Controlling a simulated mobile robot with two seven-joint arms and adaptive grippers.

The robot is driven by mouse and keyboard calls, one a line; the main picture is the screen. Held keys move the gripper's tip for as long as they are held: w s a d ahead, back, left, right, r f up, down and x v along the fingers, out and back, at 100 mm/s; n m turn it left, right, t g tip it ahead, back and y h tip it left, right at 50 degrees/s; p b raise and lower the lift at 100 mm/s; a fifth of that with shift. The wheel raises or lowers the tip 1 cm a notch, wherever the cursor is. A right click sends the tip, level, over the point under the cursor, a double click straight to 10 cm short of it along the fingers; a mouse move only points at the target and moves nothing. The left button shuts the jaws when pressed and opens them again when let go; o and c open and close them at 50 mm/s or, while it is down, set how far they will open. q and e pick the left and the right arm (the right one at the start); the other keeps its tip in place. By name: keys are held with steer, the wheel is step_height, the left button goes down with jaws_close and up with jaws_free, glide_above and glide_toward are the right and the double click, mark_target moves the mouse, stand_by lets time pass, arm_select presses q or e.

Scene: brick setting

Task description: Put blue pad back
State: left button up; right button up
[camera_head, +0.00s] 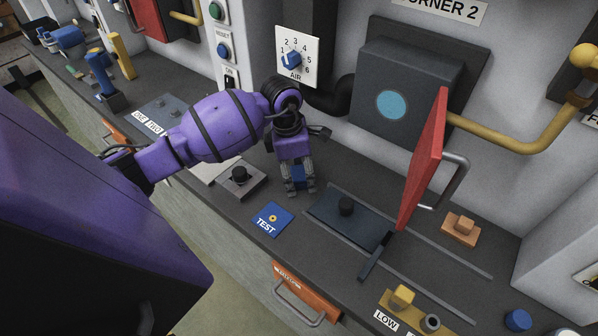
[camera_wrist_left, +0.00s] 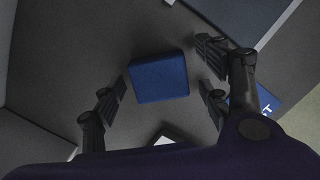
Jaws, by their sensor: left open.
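The blue pad, a small blue block, stands on the dark grey counter and shows between my left fingers in the head view (camera_head: 298,174). In the left wrist view the blue pad (camera_wrist_left: 158,80) shows whole, with fingers on both sides and gaps visible. My left gripper (camera_head: 300,188) points down over it, open, and does not grip it. The fingers partly hide the pad in the head view. My right gripper is not in view.
A flat blue TEST plate (camera_head: 271,219) lies in front. A grey base with a black knob (camera_head: 240,178) is left of the gripper. The wall with the AIR dial (camera_head: 296,57) is behind.

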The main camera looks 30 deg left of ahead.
mark_target(293, 174)
arm_select(q)
step_height(293, 174, up, 12)
steer(key=s+a, duration=0.1)
steer(key=shift+a, duration=0.15)
steer(key=shift+s, duration=0.1)
stand_by(0.5)
